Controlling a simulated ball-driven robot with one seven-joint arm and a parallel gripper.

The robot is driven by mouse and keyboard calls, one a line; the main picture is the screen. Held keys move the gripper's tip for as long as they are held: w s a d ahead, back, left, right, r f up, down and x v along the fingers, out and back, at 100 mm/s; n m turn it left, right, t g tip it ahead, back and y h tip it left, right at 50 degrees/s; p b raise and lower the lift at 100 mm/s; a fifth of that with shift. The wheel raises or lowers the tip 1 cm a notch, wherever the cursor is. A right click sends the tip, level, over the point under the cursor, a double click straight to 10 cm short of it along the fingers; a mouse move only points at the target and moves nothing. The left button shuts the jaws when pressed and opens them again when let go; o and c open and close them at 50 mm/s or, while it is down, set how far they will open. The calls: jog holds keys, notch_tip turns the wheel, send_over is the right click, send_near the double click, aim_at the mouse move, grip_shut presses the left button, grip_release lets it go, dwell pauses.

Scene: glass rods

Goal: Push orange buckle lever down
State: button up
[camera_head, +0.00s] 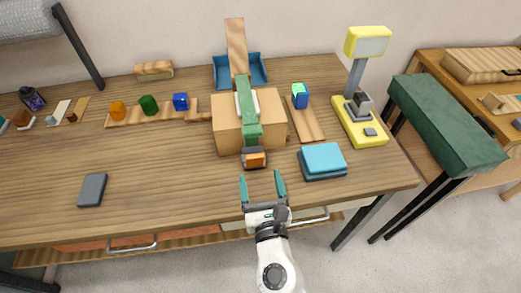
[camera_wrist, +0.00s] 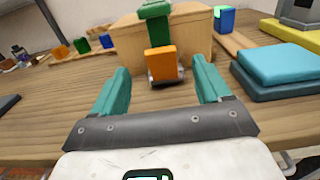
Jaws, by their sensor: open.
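The orange buckle lever (camera_head: 255,160) sits at the front end of a green strap (camera_head: 247,115) that runs over a tan box (camera_head: 228,137) on the wooden table. In the wrist view the lever (camera_wrist: 162,64) stands upright on a grey metal buckle base (camera_wrist: 166,82), in front of the box. My gripper (camera_head: 262,178) is open and empty, just in front of the lever and apart from it. In the wrist view its two teal fingers (camera_wrist: 164,82) stand to the left and right of the lever, nearer the camera.
Folded teal cloths or books (camera_head: 323,161) lie right of the gripper. A dark grey slab (camera_head: 92,189) lies at left. Colored blocks on a wooden strip (camera_head: 130,117) sit behind left.

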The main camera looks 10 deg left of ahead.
aim_at(256, 159)
jog(key=x, duration=0.8)
jog(key=shift+w+a, duration=0.1)
jog(key=shift+w, duration=0.15)
jog(key=c, duration=1)
jog(key=shift+o, duration=0.2)
jog(key=b, duration=0.2)
jog(key=shift+s+f+b, duration=0.15)
jog(key=shift+f+b, duration=0.25)
jog(key=shift+s+t+b, duration=0.1)
jog(key=shift+t+b, duration=0.2)
jog(key=shift+b, duration=0.75)
jog(key=t+b, duration=0.1)
jog(key=b, duration=0.3)
jog(key=s+t+b, duration=0.1)
jog(key=b, duration=0.4)
jog(key=shift+d+f+y, duration=0.1)
jog(key=shift+d+y, duration=0.15)
jog(key=shift+y, duration=0.15)
